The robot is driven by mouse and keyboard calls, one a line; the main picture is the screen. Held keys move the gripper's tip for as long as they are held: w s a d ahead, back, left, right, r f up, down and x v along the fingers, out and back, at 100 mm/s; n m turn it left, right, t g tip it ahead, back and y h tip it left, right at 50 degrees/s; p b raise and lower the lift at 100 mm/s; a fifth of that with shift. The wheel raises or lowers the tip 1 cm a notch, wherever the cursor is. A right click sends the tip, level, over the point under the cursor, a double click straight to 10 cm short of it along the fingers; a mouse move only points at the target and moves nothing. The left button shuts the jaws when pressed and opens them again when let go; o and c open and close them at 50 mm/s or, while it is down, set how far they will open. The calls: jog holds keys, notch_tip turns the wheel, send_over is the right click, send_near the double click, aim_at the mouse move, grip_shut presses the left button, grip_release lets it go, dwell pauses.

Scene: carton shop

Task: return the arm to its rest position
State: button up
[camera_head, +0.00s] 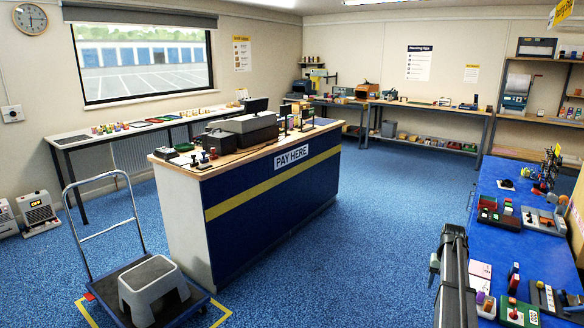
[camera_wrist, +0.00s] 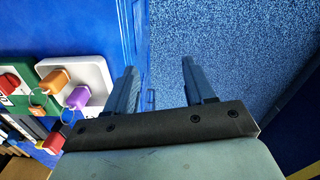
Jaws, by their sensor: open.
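My gripper (camera_wrist: 158,82) shows in the wrist view with its two dark fingers well apart and nothing between them. It is over the blue carpet, just off the edge of the blue table. My arm (camera_head: 455,280) shows at the bottom right of the head view, upright beside the left edge of the blue table (camera_head: 497,260). The gripper's fingers cannot be made out in the head view.
Close by on the blue table are an orange-handled item (camera_wrist: 54,78), a purple-handled item (camera_wrist: 78,97) and several small goods. The pay counter (camera_head: 265,205) stands mid-room. A trolley (camera_head: 150,290) with a grey step stool is at lower left. Blue carpet (camera_head: 365,250) between counter and table is clear.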

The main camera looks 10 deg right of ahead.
jog(key=s+a+f+n, duration=0.1)
jog(key=a+f, duration=0.3)
jog(key=a, duration=0.5)
jog(key=s+a+f+n, duration=0.1)
jog(key=a+f, duration=0.2)
jog(key=a, duration=0.6)
jog(key=s+a+f+n, duration=0.15)
jog(key=a+f, duration=0.25)
jog(key=a, duration=0.5)
jog(key=s+a+f+n, duration=0.25)
jog(key=s+a, duration=0.35)
jog(key=a, duration=0.4)
jog(key=s+a+f+n, duration=0.1)
jog(key=s+a+f, duration=0.2)
jog(key=s+a, duration=0.45)
jog(key=s+a+f+g, duration=0.1)
jog(key=s+f+g, duration=0.2)
jog(key=s+f, duration=0.7)
jog(key=s+a+f+g, duration=0.1)
jog(key=s+f+g, duration=0.2)
jog(key=s+f, duration=0.8)
jog(key=s, duration=0.7)
jog(key=shift+g, duration=0.4)
